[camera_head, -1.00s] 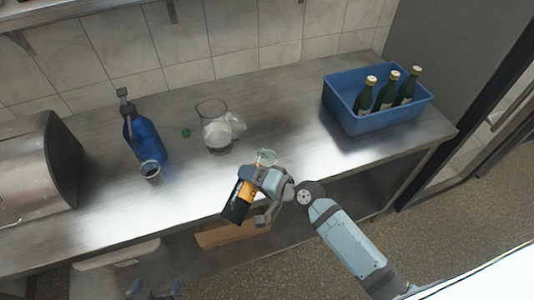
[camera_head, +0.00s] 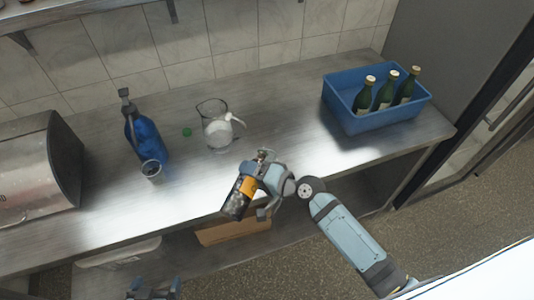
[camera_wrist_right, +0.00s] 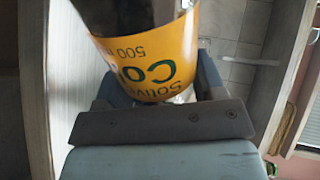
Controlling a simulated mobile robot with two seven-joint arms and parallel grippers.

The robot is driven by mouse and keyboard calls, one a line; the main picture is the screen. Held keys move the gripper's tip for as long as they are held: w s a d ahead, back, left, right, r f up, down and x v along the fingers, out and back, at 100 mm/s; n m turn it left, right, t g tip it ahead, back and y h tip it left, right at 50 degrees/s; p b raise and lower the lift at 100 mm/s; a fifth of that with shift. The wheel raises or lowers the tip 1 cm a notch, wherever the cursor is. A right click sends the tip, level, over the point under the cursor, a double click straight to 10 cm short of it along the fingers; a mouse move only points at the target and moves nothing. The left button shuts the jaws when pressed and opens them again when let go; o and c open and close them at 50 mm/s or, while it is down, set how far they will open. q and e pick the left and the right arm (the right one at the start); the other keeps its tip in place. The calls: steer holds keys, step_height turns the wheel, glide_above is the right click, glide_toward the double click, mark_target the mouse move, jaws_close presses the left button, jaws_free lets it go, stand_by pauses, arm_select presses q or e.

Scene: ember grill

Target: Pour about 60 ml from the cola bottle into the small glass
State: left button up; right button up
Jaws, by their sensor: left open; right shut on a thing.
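The cola bottle (camera_head: 239,200), dark with an orange label, is held tilted over the counter's front edge, its base toward the lower left. My right gripper (camera_head: 262,174) is shut around it. In the right wrist view the bottle (camera_wrist_right: 150,60) fills the upper middle, its label lettering upside down. The bottle's neck end is largely hidden by the gripper, and a small glass there cannot be made out clearly. No liquid stream is discernible. A small cup (camera_head: 152,170) with a dark inside stands by the blue spray bottle. My left gripper (camera_head: 153,290) is open and empty at the bottom edge.
A blue spray bottle (camera_head: 145,135), a green cap (camera_head: 187,132) and a clear jug (camera_head: 215,130) with something white stand on the steel counter (camera_head: 285,110). A blue crate (camera_head: 375,122) holds green bottles at right. A metal appliance (camera_head: 35,165) stands at left.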

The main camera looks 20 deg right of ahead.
steer(key=shift+r+p, duration=0.25)
steer(key=shift+p, duration=0.05)
steer(key=shift+s+a, duration=0.35)
stand_by(0.3)
steer(key=shift+s+a, duration=0.1)
steer(key=shift+r+m+p, duration=0.2)
steer(key=shift+m+p, duration=0.15)
steer(key=shift+m, duration=0.05)
stand_by(1.4)
steer(key=shift+f, duration=0.1)
